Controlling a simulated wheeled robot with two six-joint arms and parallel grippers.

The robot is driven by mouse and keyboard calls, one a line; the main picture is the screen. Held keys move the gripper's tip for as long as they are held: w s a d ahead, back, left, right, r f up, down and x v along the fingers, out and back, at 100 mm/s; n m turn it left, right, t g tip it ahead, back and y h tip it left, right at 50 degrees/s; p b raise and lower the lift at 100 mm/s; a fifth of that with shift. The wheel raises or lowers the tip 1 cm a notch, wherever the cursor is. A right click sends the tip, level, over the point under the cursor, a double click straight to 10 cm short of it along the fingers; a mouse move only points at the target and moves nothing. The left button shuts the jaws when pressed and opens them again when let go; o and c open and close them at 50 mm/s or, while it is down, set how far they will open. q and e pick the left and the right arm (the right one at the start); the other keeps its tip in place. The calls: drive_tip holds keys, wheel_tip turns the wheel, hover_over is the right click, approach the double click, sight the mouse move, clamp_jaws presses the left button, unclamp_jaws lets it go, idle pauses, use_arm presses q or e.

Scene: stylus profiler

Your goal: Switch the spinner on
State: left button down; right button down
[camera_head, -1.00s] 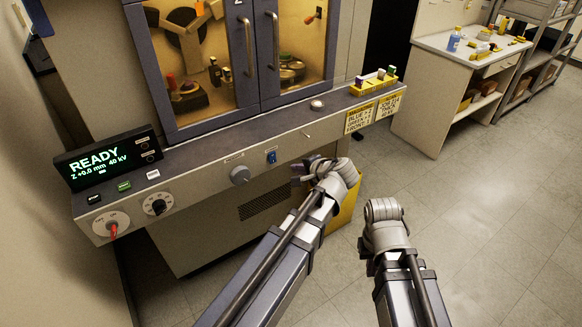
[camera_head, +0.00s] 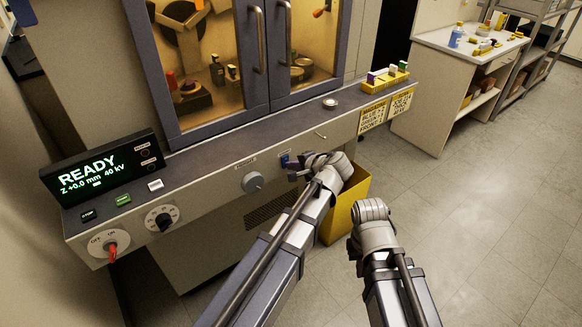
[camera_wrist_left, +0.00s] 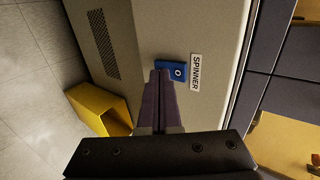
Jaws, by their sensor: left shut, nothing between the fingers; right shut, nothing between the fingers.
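The spinner switch (camera_head: 285,160) is a small blue rocker on the cabinet's front panel, right of the grey knob. In the left wrist view the blue switch (camera_wrist_left: 178,72) shows a white O mark beside the SPINNER label (camera_wrist_left: 195,72). My left gripper (camera_head: 294,172) is shut and empty, right at the switch. In the left wrist view its closed fingertips (camera_wrist_left: 160,74) overlap the switch's left part and hide it; I cannot tell whether they touch it. My right arm reaches in at lower right, but its gripper fingers are not visible.
A display (camera_head: 105,167) reads READY above several buttons. A red-handled off/on switch (camera_head: 111,247), a black dial (camera_head: 161,218) and a grey knob (camera_head: 252,182) share the panel. A yellow bin (camera_head: 350,205) stands below. The floor to the right is clear.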

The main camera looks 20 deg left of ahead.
idle(0.3)
drive_tip(key=shift+r, duration=0.1)
drive_tip(key=shift+r+p, duration=0.65)
drive_tip(key=shift+p, duration=0.1)
